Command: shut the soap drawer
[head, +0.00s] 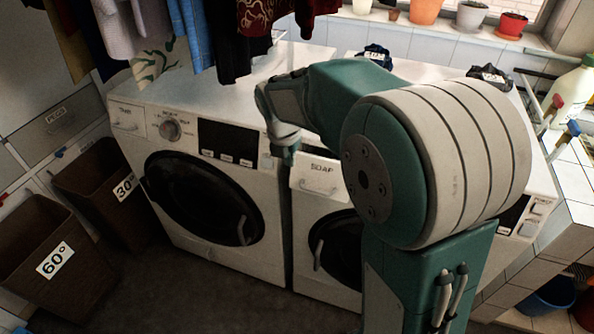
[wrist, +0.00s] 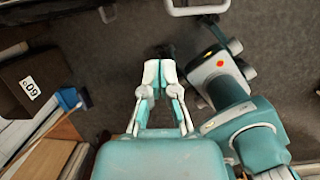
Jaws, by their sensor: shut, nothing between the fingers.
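The soap drawer (head: 320,176), a white front marked SOAP with a pale handle, is at the upper left of the right washing machine (head: 310,205). My forearm hides part of that machine. The drawer front seems to stand a little proud of the panel; how far, I cannot tell. My gripper (head: 285,155) points down just left of the drawer, near the gap between the machines. Whether it touches the drawer is unclear. In the wrist view my gripper (wrist: 160,72) has its fingertips together, with nothing between them, above dark floor. The drawer is not recognisable there.
The left washing machine (head: 205,190) has a dark round door. Brown bins marked 60° (head: 45,250) and 30° (head: 105,185) stand at left. Clothes (head: 230,30) hang above the machines. A white handle (wrist: 197,9) crosses the wrist view's top edge. Dark floor lies in front.

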